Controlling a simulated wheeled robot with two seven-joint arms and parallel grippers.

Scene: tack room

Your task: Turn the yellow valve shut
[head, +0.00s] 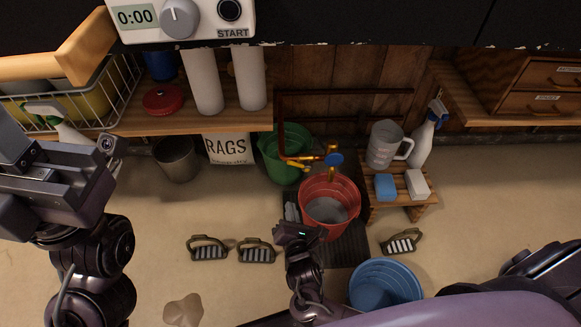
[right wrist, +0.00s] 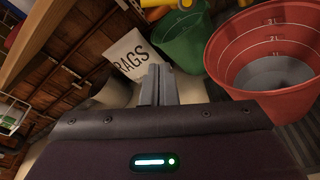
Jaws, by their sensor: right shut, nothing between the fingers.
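A copper pipe (head: 282,122) against the back wall ends in a brass tap over the red bucket. The yellow valve handle (head: 296,163) sits at its left part, and a blue round knob (head: 336,159) sits to its right. In the right wrist view only a piece of yellow (right wrist: 155,4) shows at the top edge. My right gripper (head: 292,212) is at the red bucket's left side, below and in front of the valve, apart from it. Its fingers (right wrist: 158,72) are shut and empty. My left gripper (head: 108,146) is at far left; its fingers are not clear.
The red bucket (head: 317,188) stands under the tap on a dark mat, beside a green bucket (head: 268,158). A wooden stool (head: 404,211) holds a jug, bottle and sponges. A blue bucket (head: 405,272) and several stirrups (head: 208,247) are on the floor.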

